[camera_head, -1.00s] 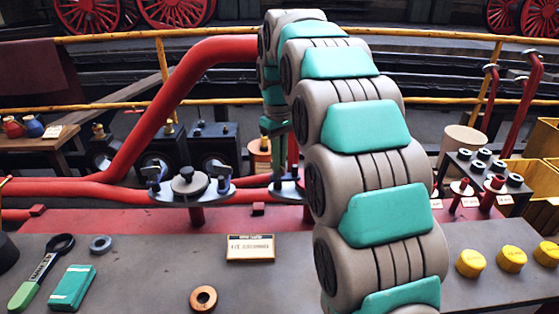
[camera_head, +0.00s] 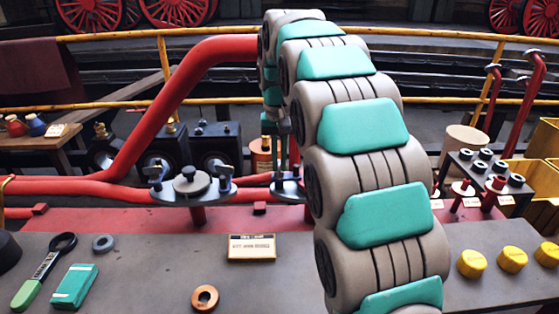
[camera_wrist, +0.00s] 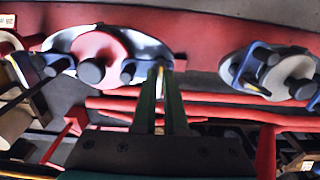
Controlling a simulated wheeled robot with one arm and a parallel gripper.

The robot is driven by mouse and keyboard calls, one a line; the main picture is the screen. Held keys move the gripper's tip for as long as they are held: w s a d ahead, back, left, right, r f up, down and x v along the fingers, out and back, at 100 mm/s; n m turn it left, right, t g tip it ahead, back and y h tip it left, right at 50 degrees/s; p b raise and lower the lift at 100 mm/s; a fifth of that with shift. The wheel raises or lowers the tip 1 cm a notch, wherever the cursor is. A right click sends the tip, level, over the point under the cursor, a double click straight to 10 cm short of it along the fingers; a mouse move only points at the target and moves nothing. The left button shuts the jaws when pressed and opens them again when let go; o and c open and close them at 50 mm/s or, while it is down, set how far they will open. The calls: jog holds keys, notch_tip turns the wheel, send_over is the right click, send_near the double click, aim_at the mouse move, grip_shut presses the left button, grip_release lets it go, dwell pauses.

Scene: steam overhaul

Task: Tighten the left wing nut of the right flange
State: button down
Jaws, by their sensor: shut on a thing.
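The right flange shows at the upper left of the wrist view, with a red disc (camera_wrist: 98,58) in its middle and a dark bolt end in front. Its left wing nut (camera_wrist: 163,66) is at the right end of the flange in that view, mostly hidden by my fingers. My gripper (camera_wrist: 161,72) is shut on this wing nut, its two green fingers close together. In the head view my gripper (camera_head: 283,150) points down at the right flange (camera_head: 284,190), which my arm partly covers. The flange's other wing nut (camera_wrist: 57,65) stands clear in the wrist view.
The left flange (camera_head: 190,190) with its wing nuts stands beside the right one. Red pipes (camera_head: 90,188) run behind. The bench holds a green-handled tool (camera_head: 42,275), a teal box (camera_head: 74,287), a sign (camera_head: 251,247), a copper ring (camera_head: 205,298) and yellow caps (camera_head: 512,260).

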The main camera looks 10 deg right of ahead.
aim_at(279, 166)
dwell(0.4)
jog(key=c, duration=1)
grip_release()
jog(key=shift+o, duration=0.2)
jog(key=shift+r+p, duration=0.3)
jog(key=shift+r, duration=3.65)
jog(key=s+f, duration=0.6)
jog(key=s, duration=0.7)
jog(key=s+f+n+g, duration=0.1)
jog(key=s+f, duration=0.5)
jog(key=s, duration=0.7)
jog(key=s+f+n, duration=0.1)
jog(key=s+f, duration=0.5)
jog(key=s, duration=0.7)
jog(key=shift+g, duration=0.4)
